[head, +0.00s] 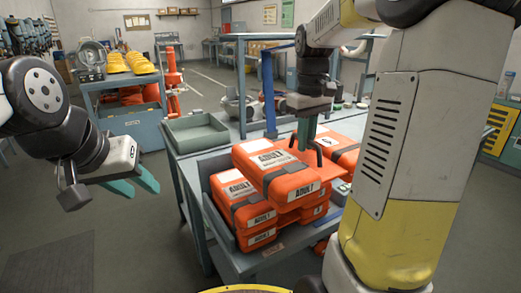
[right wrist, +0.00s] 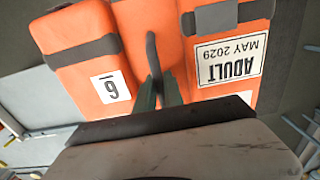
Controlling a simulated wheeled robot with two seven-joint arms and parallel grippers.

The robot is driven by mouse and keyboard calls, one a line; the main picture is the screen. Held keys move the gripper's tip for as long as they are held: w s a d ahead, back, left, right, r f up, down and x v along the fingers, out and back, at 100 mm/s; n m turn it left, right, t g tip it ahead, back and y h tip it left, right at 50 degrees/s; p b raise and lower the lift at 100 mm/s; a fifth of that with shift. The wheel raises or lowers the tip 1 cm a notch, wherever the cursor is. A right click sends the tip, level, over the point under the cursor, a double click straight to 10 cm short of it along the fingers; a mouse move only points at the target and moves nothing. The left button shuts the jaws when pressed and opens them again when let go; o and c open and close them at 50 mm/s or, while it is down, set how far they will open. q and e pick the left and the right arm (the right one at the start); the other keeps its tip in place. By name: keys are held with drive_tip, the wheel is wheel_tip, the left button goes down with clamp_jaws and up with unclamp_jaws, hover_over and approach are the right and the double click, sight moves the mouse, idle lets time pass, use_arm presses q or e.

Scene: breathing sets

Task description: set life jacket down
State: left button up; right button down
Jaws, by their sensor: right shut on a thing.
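My right gripper (head: 305,140) points down and is shut on the top orange life jacket (head: 275,172), labelled ADULT. My left gripper (head: 136,187) is open and empty, left of the bench, over the floor.
The stack stands in a grey tray (head: 221,226) on a blue-grey bench. An empty green-grey bin (head: 196,135) sits behind it on the left. A cart (head: 135,129) with yellow items stands further back left. Floor at left is clear.

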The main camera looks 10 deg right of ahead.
sight(271, 143)
drive_tip(key=w+a, duration=0.2)
drive_tip(key=w, duration=0.1)
drive_tip(key=w+a, duration=0.2)
drive_tip(key=a, duration=0.1)
drive_tip(key=w+a+f, duration=0.1)
drive_tip(key=w+a, duration=0.1)
drive_tip(key=w, duration=0.1)
drive_tip(key=shift+w+a, duration=0.25)
drive_tip(key=shift+w, duration=0.1)
drive_tip(key=shift+f, duration=1.75)
drive_tip(key=shift+f, duration=0.35)
drive_tip(key=shift+f, duration=0.25)
drive_tip(key=c, duration=1.5)
unclamp_jaws()
drive_tip(key=shift+o, duration=0.2)
